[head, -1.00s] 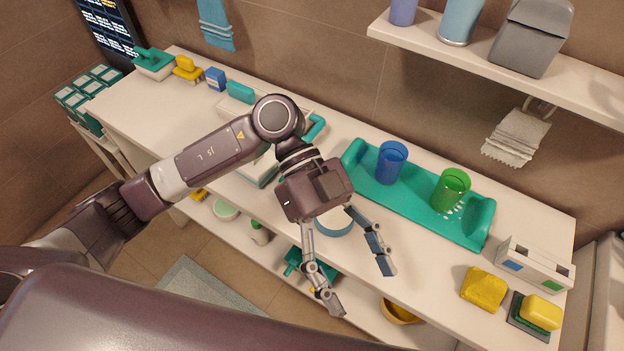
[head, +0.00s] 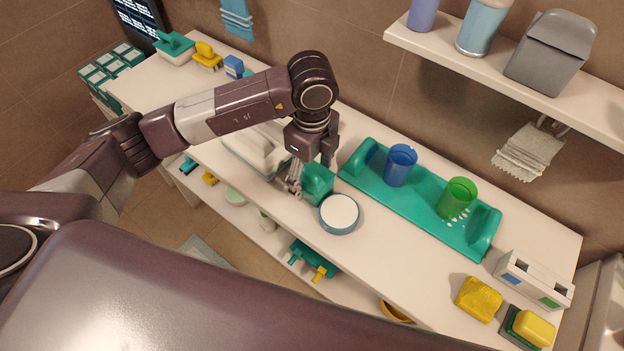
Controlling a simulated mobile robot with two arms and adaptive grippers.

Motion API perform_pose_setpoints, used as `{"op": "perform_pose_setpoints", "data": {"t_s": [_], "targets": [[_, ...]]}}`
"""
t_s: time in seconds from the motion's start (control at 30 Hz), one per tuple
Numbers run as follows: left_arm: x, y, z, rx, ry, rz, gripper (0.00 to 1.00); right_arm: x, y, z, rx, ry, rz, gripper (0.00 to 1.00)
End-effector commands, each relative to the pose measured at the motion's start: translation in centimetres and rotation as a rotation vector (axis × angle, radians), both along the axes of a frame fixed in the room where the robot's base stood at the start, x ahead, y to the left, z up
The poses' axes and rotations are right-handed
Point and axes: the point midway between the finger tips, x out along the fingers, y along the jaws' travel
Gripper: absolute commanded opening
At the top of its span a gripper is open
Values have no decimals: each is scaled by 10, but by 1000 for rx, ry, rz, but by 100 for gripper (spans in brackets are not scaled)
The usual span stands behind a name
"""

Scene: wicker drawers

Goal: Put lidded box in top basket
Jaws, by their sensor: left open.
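My left gripper (head: 309,172) is open and points down over the middle of the counter. A small teal box-like object (head: 318,186) stands just below and between its fingers; the fingers hide part of it, and I cannot tell whether they touch it. A low round blue container with a white top (head: 340,212) is beside it on the right. A white box with a teal lid and handle (head: 174,48) stands at the far left end of the counter. I cannot tell for sure which is the lidded box. No basket shows clearly. My right gripper is not in view.
A teal tray (head: 420,205) holds a blue cup (head: 400,166) and a green cup (head: 457,199). Yellow sponges (head: 478,299) and a white holder (head: 535,280) lie at the right. A wall shelf (head: 480,68) overhangs the right side. A lower shelf holds small items.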

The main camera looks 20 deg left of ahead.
Motion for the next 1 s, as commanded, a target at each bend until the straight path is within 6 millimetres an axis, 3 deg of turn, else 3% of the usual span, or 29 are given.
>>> {"op": "perform_pose_setpoints", "data": {"t_s": [0.03,0.2,0.47,0.9,1.0], "targets": [[-1,2,-5,2,6,1,68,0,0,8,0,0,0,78],[0,0,-24,-2,2,0,68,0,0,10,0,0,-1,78],[0,0,-27,-2,0,-2,67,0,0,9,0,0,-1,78],[1,0,-26,-3,-1,-2,19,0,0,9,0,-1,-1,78],[1,0,-26,-3,-1,-2,17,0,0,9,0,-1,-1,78]]}}
